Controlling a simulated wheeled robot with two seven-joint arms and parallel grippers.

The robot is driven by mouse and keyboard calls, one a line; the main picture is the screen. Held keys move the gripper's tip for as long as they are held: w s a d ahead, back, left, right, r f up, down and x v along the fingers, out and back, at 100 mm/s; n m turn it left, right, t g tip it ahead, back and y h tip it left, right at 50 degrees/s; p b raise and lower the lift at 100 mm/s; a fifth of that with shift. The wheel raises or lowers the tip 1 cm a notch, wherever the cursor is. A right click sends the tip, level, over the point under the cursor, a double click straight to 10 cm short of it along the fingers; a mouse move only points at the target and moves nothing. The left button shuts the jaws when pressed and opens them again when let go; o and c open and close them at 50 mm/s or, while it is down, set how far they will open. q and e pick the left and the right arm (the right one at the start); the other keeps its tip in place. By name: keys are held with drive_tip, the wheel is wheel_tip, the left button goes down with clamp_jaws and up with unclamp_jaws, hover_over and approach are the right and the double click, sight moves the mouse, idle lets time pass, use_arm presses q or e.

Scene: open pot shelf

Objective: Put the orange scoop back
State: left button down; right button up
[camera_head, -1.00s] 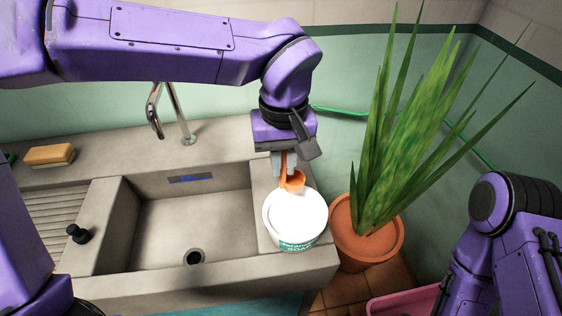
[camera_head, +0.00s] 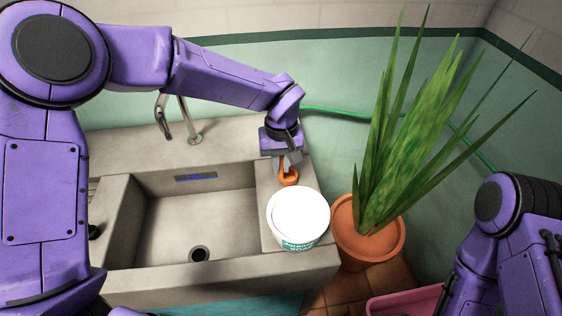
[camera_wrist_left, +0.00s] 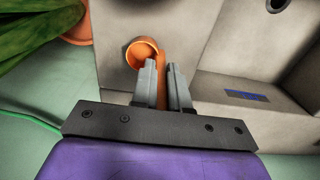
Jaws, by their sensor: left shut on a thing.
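The orange scoop (camera_head: 288,178) is at the ledge on the sink's right side, behind the white tub (camera_head: 299,216). My left gripper (camera_head: 284,164) points down and is shut on the scoop. In the left wrist view the scoop's round cup (camera_wrist_left: 143,52) shows beside the fingers, and its handle runs between the fingertips (camera_wrist_left: 163,72). I cannot tell whether the scoop touches the ledge. The tub has a white top and a green label. My right gripper is not in view; only part of my right arm shows at the right edge.
The concrete sink (camera_head: 200,222) has an empty basin with a drain. A tap (camera_head: 188,120) stands at its back. A spiky plant in a terracotta pot (camera_head: 367,245) stands right of the tub. A green hose (camera_head: 340,110) runs along the wall. A pink container (camera_head: 405,302) is at the bottom.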

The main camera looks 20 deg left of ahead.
use_arm(q)
drive_tip(key=shift+f, duration=0.1)
drive_tip(key=c, duration=1.1)
unclamp_jaws()
wheel_tip(320, 180, up, 12)
drive_tip(key=shift+r, duration=0.2)
